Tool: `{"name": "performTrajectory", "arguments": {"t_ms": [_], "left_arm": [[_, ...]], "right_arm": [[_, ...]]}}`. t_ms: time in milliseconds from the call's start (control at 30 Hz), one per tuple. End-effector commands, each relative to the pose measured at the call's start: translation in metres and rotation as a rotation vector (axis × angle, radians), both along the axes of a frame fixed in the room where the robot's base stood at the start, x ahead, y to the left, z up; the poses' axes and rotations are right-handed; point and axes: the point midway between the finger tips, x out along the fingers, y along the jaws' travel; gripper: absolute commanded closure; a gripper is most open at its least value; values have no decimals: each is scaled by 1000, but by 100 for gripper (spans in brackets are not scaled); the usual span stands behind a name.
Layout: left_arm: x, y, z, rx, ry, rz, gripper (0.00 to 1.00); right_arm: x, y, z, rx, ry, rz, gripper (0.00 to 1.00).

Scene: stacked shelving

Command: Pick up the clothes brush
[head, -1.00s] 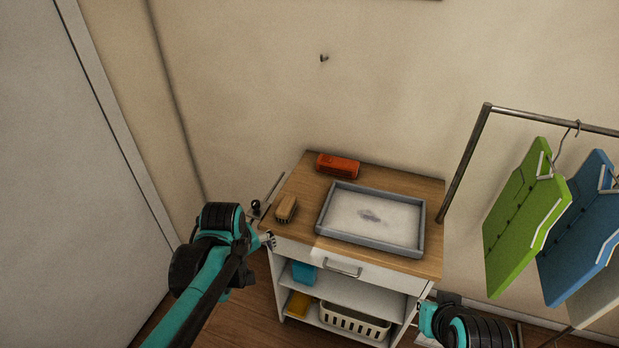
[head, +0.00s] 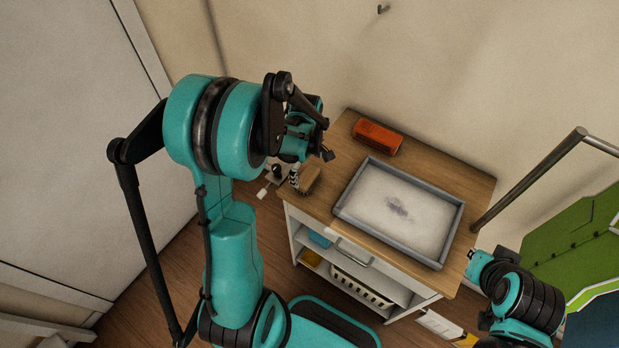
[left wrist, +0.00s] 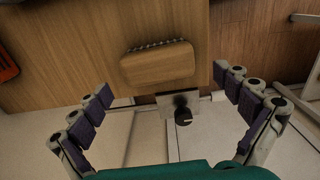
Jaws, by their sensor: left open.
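The clothes brush (head: 309,180) is a small brown wooden block at the left edge of the wooden cabinet top (head: 340,150). In the left wrist view the brush (left wrist: 158,63) lies across the picture, with a dark bristle row along its far side. My left gripper (head: 311,166) is over the brush in the head view and partly hides it. In the left wrist view the gripper (left wrist: 162,86) is open and empty, its fingers spread either side of the brush's near edge. My right gripper (head: 471,262) is by the cabinet's right side; its jaws are too small to read.
A grey-rimmed tray (head: 452,222) with a dark smudge takes up much of the cabinet top. An orange-red object (head: 378,137) lies at the back. A metal rail (head: 525,180) with a hanging green item (head: 580,235) stands on the right.

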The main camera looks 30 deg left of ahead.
Motion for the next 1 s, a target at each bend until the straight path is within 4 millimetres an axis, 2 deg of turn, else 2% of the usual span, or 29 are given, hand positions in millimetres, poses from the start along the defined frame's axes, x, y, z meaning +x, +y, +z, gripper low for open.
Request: {"name": "performTrajectory", "arguments": {"t_ms": [33,200,500,533,600,700,1000], "left_arm": [[1,-1,-11,0,0,-1,0],[2,-2,-34,0,-1,-1,0],[2,-2,-38,0,-1,-1,0],[2,-2,-38,0,-1,-1,5],[2,-2,-38,0,-1,-1,24],[2,-2,-38,0,-1,-2,46],[2,-2,-37,0,-1,-2,46]], "right_arm": [[0,0,-6,0,0,0,100],[0,0,-13,0,0,0,100],[0,0,-13,0,0,0,100],[0,0,-13,0,0,0,100],[0,0,-13,0,0,0,100],[0,0,-13,0,0,0,100],[0,0,-12,0,0,0,100]]}}
